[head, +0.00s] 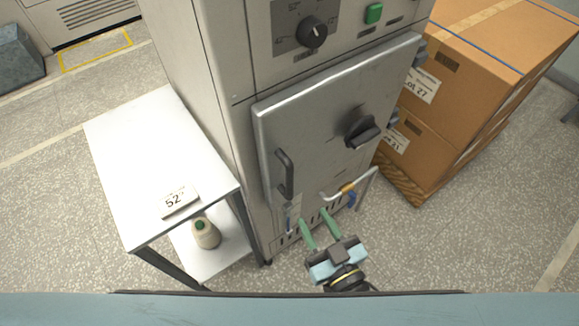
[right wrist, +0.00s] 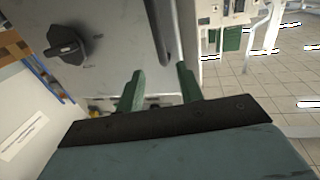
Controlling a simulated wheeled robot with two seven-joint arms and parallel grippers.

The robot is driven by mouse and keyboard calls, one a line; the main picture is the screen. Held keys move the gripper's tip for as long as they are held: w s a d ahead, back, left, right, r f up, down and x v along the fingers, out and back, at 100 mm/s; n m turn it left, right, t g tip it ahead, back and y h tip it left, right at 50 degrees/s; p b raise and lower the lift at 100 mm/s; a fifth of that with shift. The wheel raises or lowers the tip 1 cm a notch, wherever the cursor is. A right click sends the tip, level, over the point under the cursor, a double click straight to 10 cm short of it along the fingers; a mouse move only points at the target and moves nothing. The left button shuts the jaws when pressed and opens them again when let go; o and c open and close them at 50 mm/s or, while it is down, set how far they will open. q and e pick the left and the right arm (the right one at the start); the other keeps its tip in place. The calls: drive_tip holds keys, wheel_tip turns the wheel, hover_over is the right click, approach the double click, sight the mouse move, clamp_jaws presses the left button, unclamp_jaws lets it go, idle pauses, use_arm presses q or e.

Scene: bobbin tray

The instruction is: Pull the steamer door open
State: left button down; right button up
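The steamer door (head: 330,105) is a flat grey metal panel on the tall steamer cabinet and looks shut. Its dark bar handle (head: 285,173) stands at the door's lower left, and a black knob (head: 363,131) sits at its right. My right gripper (head: 314,217) is below the handle and a little right of it, with its green fingers apart and nothing between them. In the right wrist view the fingers (right wrist: 161,82) are spread, with a grey bar (right wrist: 165,35), apparently the handle, beyond the gap between them. The knob also shows there (right wrist: 65,45). My left gripper is not in view.
A white side table (head: 150,160) with a "52" sign (head: 180,201) stands left of the cabinet, a bottle (head: 206,233) on its lower shelf. Stacked cardboard boxes (head: 490,70) stand close on the right. A pipe with a yellow fitting (head: 347,188) runs below the door. Floor in front is clear.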

sight(291, 177)
drive_tip(key=x, duration=1.3)
drive_tip(key=shift+w+r, duration=0.2)
drive_tip(key=shift+r, duration=0.05)
clamp_jaws()
